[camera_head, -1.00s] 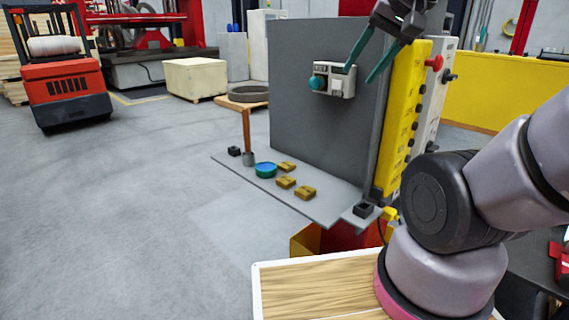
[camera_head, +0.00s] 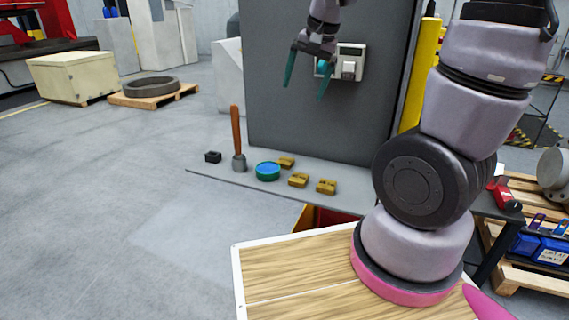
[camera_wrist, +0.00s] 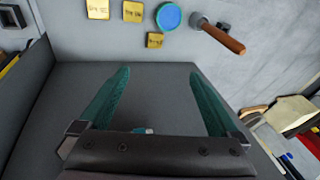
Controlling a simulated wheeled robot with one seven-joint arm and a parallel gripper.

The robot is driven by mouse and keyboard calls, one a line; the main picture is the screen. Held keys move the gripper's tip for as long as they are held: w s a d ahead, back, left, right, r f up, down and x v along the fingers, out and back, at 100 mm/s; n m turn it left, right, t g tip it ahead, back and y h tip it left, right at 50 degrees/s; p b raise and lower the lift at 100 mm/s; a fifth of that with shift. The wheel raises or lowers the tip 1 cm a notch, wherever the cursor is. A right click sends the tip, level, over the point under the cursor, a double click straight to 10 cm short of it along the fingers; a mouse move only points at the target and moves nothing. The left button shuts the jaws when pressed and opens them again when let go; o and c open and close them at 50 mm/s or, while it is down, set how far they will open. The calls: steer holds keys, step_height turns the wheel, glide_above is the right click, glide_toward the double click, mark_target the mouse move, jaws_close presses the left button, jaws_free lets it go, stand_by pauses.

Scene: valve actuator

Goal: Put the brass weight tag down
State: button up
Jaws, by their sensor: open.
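Several brass weight tags lie flat on the grey shelf (camera_head: 335,190) at the foot of the upright panel. In the head view one tag (camera_head: 286,162) is at the back, one (camera_head: 298,180) is in the middle and one (camera_head: 326,186) is at the right. The wrist view shows brass tags (camera_wrist: 98,9) (camera_wrist: 133,11) (camera_wrist: 155,40) near its top edge; their lettering is too small to read. My gripper (camera_head: 304,92) is open and empty, above the shelf in front of the panel. Its teal fingers (camera_wrist: 152,90) point toward the shelf, apart from all tags.
A round blue-topped dish (camera_head: 268,171), a wooden-handled mallet (camera_head: 238,145) and a small black block (camera_head: 213,157) stand left of the tags. The grey panel (camera_head: 300,125) with a switch box (camera_head: 349,66) rises behind. The shelf's front strip is mostly clear.

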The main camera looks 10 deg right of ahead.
mark_target(285, 160)
steer(key=w+a+f+h, duration=0.1)
steer(key=w+f, duration=0.2)
steer(key=f, duration=0.5)
steer(key=w+a+f+h, duration=0.1)
steer(key=w+f, duration=0.2)
steer(key=f, duration=0.6)
steer(key=w+f+g+h, duration=0.1)
steer(key=w+f, duration=0.2)
steer(key=f, duration=0.6)
steer(key=shift+w+a+m, duration=0.25)
steer(key=shift+a+m, duration=0.15)
steer(key=shift+r, duration=0.1)
jaws_close()
